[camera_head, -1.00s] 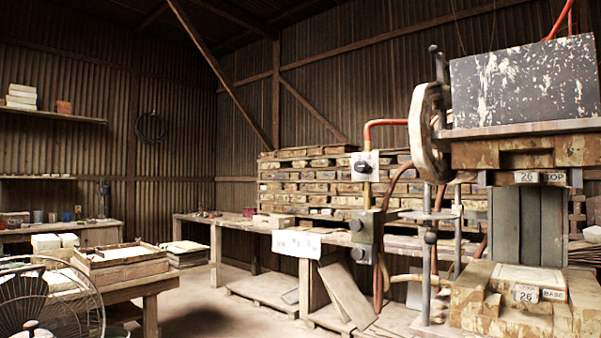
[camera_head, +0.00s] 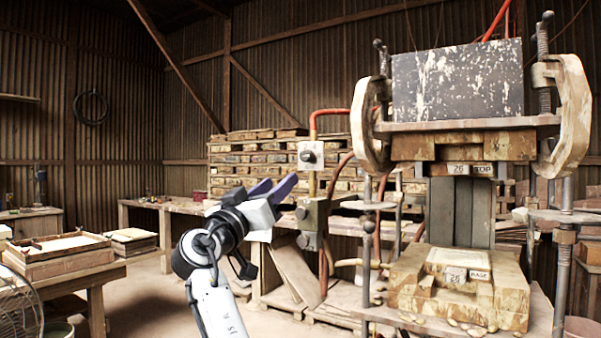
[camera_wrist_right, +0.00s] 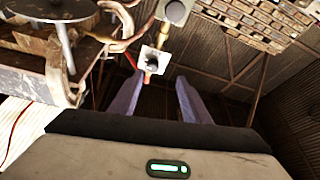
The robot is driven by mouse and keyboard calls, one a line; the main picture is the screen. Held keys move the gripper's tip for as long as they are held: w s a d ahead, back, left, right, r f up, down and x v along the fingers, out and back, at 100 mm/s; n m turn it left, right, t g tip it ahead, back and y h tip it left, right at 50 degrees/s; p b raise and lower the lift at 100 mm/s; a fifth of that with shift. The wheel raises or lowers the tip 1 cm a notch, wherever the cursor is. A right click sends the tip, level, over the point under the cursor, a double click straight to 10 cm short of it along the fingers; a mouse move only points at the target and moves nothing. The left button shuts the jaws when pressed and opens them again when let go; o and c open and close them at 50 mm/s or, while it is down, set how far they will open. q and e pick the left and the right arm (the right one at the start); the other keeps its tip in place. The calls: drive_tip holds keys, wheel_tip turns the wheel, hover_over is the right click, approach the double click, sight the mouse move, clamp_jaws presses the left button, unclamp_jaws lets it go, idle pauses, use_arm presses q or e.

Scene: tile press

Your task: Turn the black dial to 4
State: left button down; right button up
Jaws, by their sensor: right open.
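The black dial (camera_head: 309,156) sits on a pale square plate (camera_head: 318,147) on the pipework left of the press. In the right wrist view the dial (camera_wrist_right: 152,64) shows on its pale plate, just past the fingertips and roughly between their lines. My right gripper (camera_head: 274,187) is open and empty, with purple-grey fingers. In the head view it is below and left of the dial, apart from it. Its fingers also show in the wrist view (camera_wrist_right: 158,84). The marks around the dial are too small to read. My left gripper is not in view.
A grey box (camera_head: 313,214) with a knob is mounted below the dial. Red hose (camera_head: 340,111) runs beside the plate. The tile press (camera_head: 465,290) with its dark block stands at right. A wooden bench (camera_head: 150,203) and stacked moulds (camera_head: 250,165) are behind.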

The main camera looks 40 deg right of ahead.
sight(304, 156)
drive_tip(key=shift+m+g+h, duration=0.3)
drive_tip(key=shift+m, duration=0.1)
drive_tip(key=p+x, duration=0.1)
drive_tip(key=x, duration=0.2)
drive_tip(key=r+p+x, duration=0.1)
drive_tip(key=x, duration=0.2)
drive_tip(key=s+p+x, duration=0.1)
drive_tip(key=x, duration=0.3)
drive_tip(key=shift+a+r, duration=0.25)
drive_tip(key=shift+r, duration=0.05)
drive_tip(key=shift+w+d+r, duration=0.1)
drive_tip(key=shift+w+d, duration=0.05)
drive_tip(key=shift+d, duration=0.35)
drive_tip(key=c, duration=1)
drive_tip(key=shift+c, duration=0.2)
